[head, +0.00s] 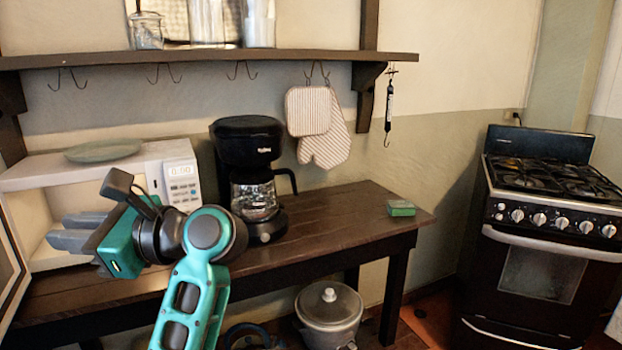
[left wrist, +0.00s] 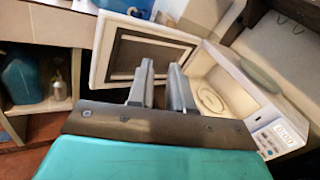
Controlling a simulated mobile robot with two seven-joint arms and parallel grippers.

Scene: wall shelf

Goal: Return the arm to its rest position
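My left gripper (head: 62,232) is in front of the white microwave (head: 110,170) in the head view, its fingers pointing left. In the left wrist view my left gripper (left wrist: 162,72) shows two grey fingers apart with nothing between them. The microwave door (left wrist: 145,52) stands open beyond the fingertips. The microwave cavity shows on the right of that view, with a pale round turntable (left wrist: 211,99) inside. My teal left arm covers part of the table and the microwave's lower front in the head view. My right gripper is not in view.
A black coffee maker (head: 247,140) stands right of the microwave, close to my arm. A dark wooden table (head: 345,222) is clear towards its right, except for a green sponge (head: 401,208). A shelf (head: 220,57) with hooks hangs above. A stove (head: 540,230) stands at right.

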